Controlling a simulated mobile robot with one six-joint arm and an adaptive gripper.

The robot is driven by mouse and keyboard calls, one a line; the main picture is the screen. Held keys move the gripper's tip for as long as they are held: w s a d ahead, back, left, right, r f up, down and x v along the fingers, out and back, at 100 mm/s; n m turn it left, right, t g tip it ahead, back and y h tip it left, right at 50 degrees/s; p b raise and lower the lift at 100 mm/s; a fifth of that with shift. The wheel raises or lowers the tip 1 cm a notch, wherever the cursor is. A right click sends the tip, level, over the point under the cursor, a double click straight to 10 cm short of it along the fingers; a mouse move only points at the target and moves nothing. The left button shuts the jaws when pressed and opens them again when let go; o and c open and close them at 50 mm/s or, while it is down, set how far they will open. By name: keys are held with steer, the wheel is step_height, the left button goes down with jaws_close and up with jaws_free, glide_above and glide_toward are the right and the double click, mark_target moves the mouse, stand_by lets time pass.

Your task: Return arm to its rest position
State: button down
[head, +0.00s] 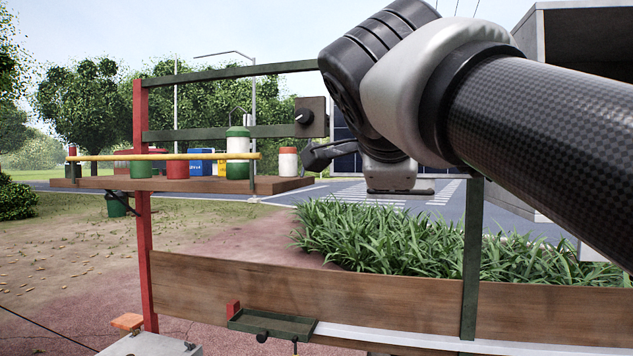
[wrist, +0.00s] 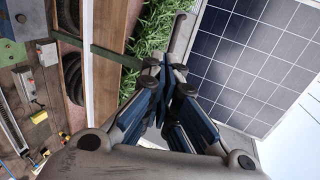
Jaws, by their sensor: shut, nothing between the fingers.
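My gripper (wrist: 168,68) is in the wrist view, with its blue-sided fingers drawn together and nothing between them. In the head view my arm comes in from the right edge and bends at a black and grey joint in the upper middle. The end of my arm there is mostly hidden by its own links. A dark part sticks out left, close to the right end of the cart's wooden shelf (head: 285,184). I cannot tell from the head view whether it touches anything.
The shelf carries several cans, including a green and white bottle (head: 238,155), behind a yellow bar (head: 160,156). A knob box (head: 311,117) hangs on the cart frame (head: 142,220). Lower down are a wooden board (head: 390,300) and a green tray (head: 275,326). A solar panel (wrist: 255,60) shows in the wrist view.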

steer(key=shift+s+a, duration=0.1)
steer(key=shift+a, duration=0.05)
steer(key=s+f+n+g+y, duration=0.1)
steer(key=s+f+n+g, duration=0.2)
steer(key=s+f+n, duration=0.4)
steer(key=s+f+n+g+y, duration=0.1)
steer(key=s+f+n, duration=0.6)
steer(key=f, duration=1.4)
steer(key=s+f+n+g+y, duration=0.2)
steer(key=s+f+n+g, duration=0.2)
steer(key=s+f+n, duration=0.3)
steer(key=s+d+f, duration=0.1)
steer(key=s+f, duration=0.3)
steer(key=f, duration=0.3)
steer(key=shift+s+f+n+g, duration=0.25)
steer(key=shift+n+g, duration=0.05)
